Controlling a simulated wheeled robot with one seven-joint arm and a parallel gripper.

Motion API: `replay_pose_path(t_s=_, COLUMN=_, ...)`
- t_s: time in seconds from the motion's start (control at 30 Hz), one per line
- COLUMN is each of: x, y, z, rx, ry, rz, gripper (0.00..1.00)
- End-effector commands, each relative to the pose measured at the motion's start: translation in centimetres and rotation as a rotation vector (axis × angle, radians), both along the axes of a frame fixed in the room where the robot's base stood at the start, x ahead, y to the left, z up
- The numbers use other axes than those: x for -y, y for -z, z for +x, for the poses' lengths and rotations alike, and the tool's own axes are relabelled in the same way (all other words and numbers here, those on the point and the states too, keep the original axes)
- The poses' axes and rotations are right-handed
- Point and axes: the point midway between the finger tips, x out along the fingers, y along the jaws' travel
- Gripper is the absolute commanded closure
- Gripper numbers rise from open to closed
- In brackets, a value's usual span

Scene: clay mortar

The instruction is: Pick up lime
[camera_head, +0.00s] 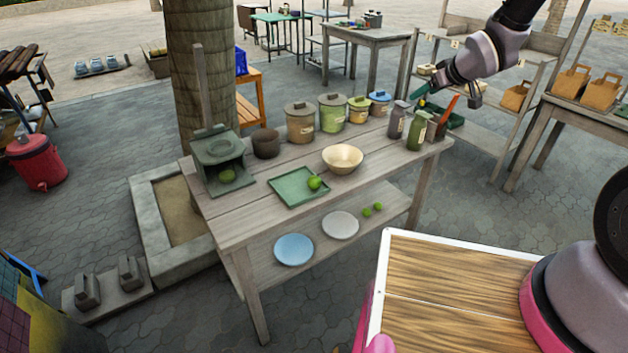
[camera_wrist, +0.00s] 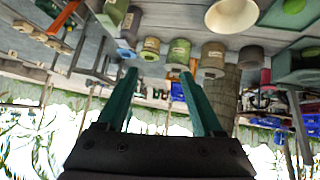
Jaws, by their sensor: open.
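A green lime (camera_head: 314,183) sits on the green square tray (camera_head: 284,190) on the wooden table. It also shows at the top right edge of the wrist view (camera_wrist: 293,5). Another green fruit (camera_head: 227,176) is in the dark green press at the table's left end. My gripper (camera_head: 446,97) is open and empty, raised above the table's far right end, well away from the limes. In the wrist view, its two teal fingers (camera_wrist: 158,75) are spread apart with nothing between them.
A cream bowl (camera_head: 343,158) stands right of the tray. Several lidded canisters (camera_head: 332,112) line the back edge. Bottles (camera_head: 417,131) and a utensil box stand at the right end. Two plates (camera_head: 294,250) lie on the lower shelf. The table's front strip is clear.

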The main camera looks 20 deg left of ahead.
Motion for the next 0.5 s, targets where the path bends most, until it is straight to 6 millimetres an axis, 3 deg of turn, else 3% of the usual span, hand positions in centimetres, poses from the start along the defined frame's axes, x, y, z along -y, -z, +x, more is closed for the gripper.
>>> replay_pose_path(t_s=0.03, x=-2.1, y=3.3, z=-0.3, rx=-0.003, ry=-0.066, rz=0.009, gripper=0.31)
replay_pose_path(t_s=0.17, x=-7.2, y=9.6, z=-1.7, rx=0.026, ry=-0.228, rz=0.063, gripper=0.31)
replay_pose_path(t_s=0.3, x=-12.2, y=16.0, z=-5.1, rx=0.052, ry=-0.387, rz=0.15, gripper=0.31)
replay_pose_path(t_s=0.5, x=-16.7, y=22.2, z=-11.0, rx=0.08, ry=-0.541, rz=0.28, gripper=0.31)
